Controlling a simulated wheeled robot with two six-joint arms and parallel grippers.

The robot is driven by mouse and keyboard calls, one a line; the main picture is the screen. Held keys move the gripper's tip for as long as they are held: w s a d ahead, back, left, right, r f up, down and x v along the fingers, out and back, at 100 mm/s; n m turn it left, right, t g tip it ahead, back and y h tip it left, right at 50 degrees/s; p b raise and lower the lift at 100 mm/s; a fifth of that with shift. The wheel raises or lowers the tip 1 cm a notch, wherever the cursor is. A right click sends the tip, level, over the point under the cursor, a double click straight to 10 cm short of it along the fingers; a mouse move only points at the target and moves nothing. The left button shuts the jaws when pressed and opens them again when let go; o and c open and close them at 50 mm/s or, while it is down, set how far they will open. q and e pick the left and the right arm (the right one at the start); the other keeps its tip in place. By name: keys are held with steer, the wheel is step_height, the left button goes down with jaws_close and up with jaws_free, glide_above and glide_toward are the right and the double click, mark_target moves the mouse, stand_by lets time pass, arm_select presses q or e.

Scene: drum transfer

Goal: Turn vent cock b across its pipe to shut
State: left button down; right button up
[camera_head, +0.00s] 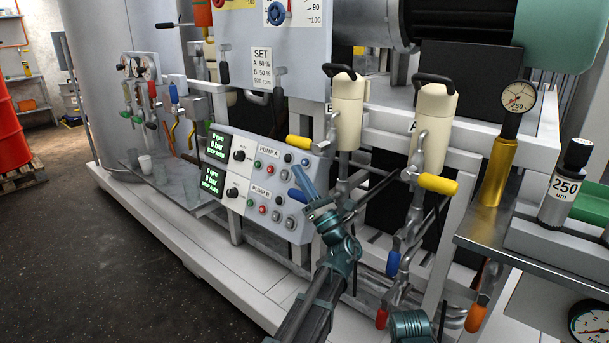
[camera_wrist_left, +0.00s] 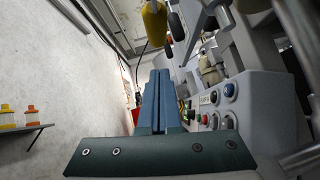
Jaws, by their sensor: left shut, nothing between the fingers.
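A yellow-handled cock (camera_head: 299,142) sits beside the cream canister marked B (camera_head: 347,108); its handle points left, and no label on it is readable as vent cock b. A second yellow handle (camera_head: 438,184) sits below the other cream canister (camera_head: 434,122). My left gripper (camera_head: 301,175) is shut and empty, its blue fingers pointing up in front of the pump panel, below the first yellow handle and apart from it. In the left wrist view the closed fingers (camera_wrist_left: 161,90) point toward a yellow handle (camera_wrist_left: 154,23) at the top. My right gripper's fingers are not visible.
The pump panel (camera_head: 257,179) with knobs and buttons stands close behind my left gripper. Blue (camera_head: 392,263), red (camera_head: 381,319) and orange (camera_head: 476,318) handles hang lower right. A brass column with a gauge (camera_head: 518,97) stands at right.

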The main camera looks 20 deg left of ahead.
arm_select(q)
steer(key=b+v, duration=0.5)
steer(key=v, duration=0.5)
steer(key=shift+a+f+b, duration=0.15)
steer(key=shift+a+b, duration=0.05)
steer(key=shift+b, duration=0.1)
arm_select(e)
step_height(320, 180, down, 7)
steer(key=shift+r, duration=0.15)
